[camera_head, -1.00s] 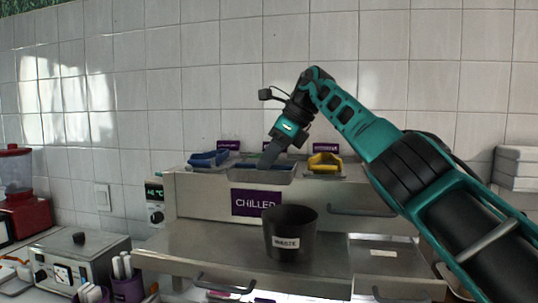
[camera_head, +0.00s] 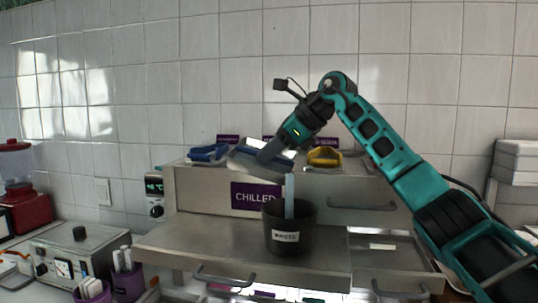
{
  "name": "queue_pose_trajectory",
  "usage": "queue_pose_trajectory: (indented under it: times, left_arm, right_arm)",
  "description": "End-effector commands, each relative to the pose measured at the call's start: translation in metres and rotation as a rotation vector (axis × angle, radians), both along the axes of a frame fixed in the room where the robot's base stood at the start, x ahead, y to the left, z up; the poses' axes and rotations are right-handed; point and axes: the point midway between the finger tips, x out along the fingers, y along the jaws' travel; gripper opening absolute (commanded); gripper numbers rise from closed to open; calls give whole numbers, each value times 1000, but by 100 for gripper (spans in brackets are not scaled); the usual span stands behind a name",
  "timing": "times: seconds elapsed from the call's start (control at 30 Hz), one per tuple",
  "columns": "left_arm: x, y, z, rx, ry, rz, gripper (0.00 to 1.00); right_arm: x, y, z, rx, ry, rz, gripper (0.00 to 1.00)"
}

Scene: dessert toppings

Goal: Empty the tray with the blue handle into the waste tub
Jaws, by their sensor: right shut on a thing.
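My right gripper (camera_head: 268,155) is shut on a grey metal tray (camera_head: 250,166), holding it tilted above and slightly left of the black waste tub (camera_head: 278,240). A bluish edge shows by the fingers; the tray's handle is mostly hidden by them. A pale blue-grey upright strip (camera_head: 289,196) runs from below the tray into the tub's mouth; I cannot tell if it is pouring contents. The tub stands upright on the steel counter, with a "WASTE" label. Another tray with a blue part (camera_head: 208,154) sits at the left of the raised shelf. My left gripper is not in view.
A tray with a yellow part (camera_head: 325,157) sits at the right of the raised shelf. The steel counter (camera_head: 200,243) is clear left of the tub. Purple cups with white utensils (camera_head: 127,285) and a grey appliance (camera_head: 75,256) stand at lower left.

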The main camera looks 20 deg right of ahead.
Motion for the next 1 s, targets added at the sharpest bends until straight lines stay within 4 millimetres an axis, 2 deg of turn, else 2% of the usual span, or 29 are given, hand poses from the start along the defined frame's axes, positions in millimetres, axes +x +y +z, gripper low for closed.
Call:
queue_pose_trajectory:
  times: [1.0]
  left_arm:
    - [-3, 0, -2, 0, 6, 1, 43]
  right_arm:
    - [-23, -4, 26, 88, -439, 0, 0]
